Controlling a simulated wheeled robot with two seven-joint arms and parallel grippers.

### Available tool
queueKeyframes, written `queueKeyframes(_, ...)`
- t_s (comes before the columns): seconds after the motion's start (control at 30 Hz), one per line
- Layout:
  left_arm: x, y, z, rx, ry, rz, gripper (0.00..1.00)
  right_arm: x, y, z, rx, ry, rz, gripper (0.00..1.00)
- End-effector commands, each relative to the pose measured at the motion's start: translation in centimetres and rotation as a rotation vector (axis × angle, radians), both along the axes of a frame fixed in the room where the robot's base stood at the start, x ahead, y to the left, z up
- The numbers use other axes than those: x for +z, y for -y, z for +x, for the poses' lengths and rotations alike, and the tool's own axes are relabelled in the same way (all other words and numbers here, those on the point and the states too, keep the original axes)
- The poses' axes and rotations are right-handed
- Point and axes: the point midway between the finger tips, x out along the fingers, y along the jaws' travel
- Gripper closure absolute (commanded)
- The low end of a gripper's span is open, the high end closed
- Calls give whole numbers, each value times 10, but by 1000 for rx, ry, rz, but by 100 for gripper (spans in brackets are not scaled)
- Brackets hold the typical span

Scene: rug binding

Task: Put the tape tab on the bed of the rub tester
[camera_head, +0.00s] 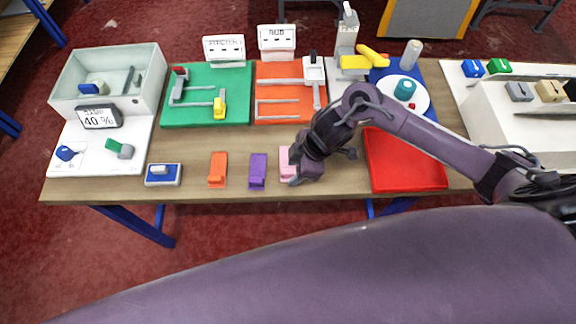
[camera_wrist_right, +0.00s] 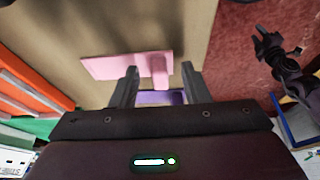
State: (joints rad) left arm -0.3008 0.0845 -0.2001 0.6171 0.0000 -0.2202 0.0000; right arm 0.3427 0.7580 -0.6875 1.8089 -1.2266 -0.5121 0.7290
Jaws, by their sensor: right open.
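The rub tester (camera_head: 272,112) is an orange base with white rails and a RUB sign (camera_head: 276,37) behind it. Small tabs lie along the table's front: orange (camera_head: 217,170), purple (camera_head: 258,172) and pink (camera_head: 284,163). I cannot tell which is the tape tab. My right gripper (camera_wrist_right: 159,73) is open over the pink tab, partly hiding it in the head view. In the wrist view, the pink tab's raised grip (camera_wrist_right: 160,68) shows between the fingertips, with the purple tab (camera_wrist_right: 160,97) nearer. A dark mechanism (camera_wrist_right: 283,58), perhaps my left gripper, shows at right in the wrist view.
A green stretch tester (camera_head: 195,113) stands left of the rub tester, a red tray (camera_head: 405,178) at right. A blue-edged block (camera_head: 163,175) lies at front left. A pale humidity box (camera_head: 152,94) is at far left. A round white plate (camera_head: 417,106) is behind the red tray.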

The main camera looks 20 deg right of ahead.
Motion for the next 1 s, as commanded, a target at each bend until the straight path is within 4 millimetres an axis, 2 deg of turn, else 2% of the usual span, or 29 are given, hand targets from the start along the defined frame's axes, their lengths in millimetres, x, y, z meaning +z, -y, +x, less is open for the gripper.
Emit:
queueKeyframes(0.23,0,3,1,2,2,-4,64,-1,0,0,0,1,0,60)
queueKeyframes(0.53,0,6,3,2,4,-8,64,-1,0,0,0,1,0,99)
queueKeyframes(0.83,1,6,3,2,5,-7,64,0,0,1,0,1,1,100)
queueKeyframes(1.0,1,6,3,2,5,-7,64,9,-1,2,1,4,2,100)
